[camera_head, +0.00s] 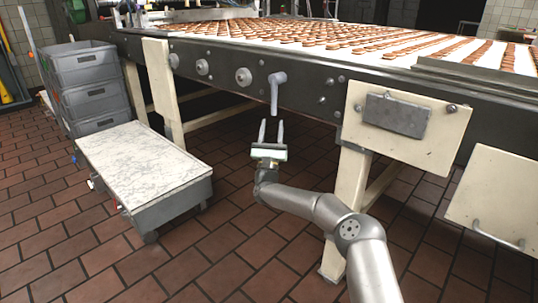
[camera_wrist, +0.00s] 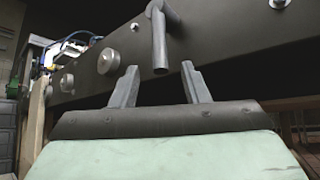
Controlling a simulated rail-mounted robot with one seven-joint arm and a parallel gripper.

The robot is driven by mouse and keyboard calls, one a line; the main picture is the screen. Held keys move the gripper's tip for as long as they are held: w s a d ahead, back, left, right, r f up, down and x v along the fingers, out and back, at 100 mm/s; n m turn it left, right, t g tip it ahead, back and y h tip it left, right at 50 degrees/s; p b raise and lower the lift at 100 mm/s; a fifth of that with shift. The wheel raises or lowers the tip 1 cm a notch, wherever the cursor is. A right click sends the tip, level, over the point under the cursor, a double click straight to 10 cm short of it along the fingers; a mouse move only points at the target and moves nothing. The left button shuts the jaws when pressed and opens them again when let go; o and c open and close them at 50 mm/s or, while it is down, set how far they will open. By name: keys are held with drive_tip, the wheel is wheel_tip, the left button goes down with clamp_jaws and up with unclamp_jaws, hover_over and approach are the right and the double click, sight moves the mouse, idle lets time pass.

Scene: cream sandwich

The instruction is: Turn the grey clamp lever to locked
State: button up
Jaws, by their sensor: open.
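The grey clamp lever (camera_head: 275,92) is mounted on the dark side rail of the conveyor. Its handle hangs straight down from a pivot at the top, and it also shows in the wrist view (camera_wrist: 159,40). My gripper (camera_head: 271,131) is below the lever, with its two fingers pointing up. The fingers are open and empty, and a gap shows between their tips and the lever's lower end. In the wrist view, my gripper (camera_wrist: 160,76) has the lever's lower end between and just above its fingertips.
The conveyor's side rail (camera_head: 215,67) carries round knobs (camera_head: 243,77) left of the lever. Rows of biscuits (camera_head: 300,36) lie on the belt. A cream leg panel (camera_head: 410,135) stands to the right. A marble-topped cart (camera_head: 135,155) and stacked grey crates (camera_head: 85,70) stand left. The tiled floor below is clear.

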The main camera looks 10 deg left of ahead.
drive_tip(key=p+v, duration=0.2)
drive_tip(key=v, duration=0.8)
drive_tip(key=shift+s+f, duration=0.15)
drive_tip(key=shift+s, duration=0.05)
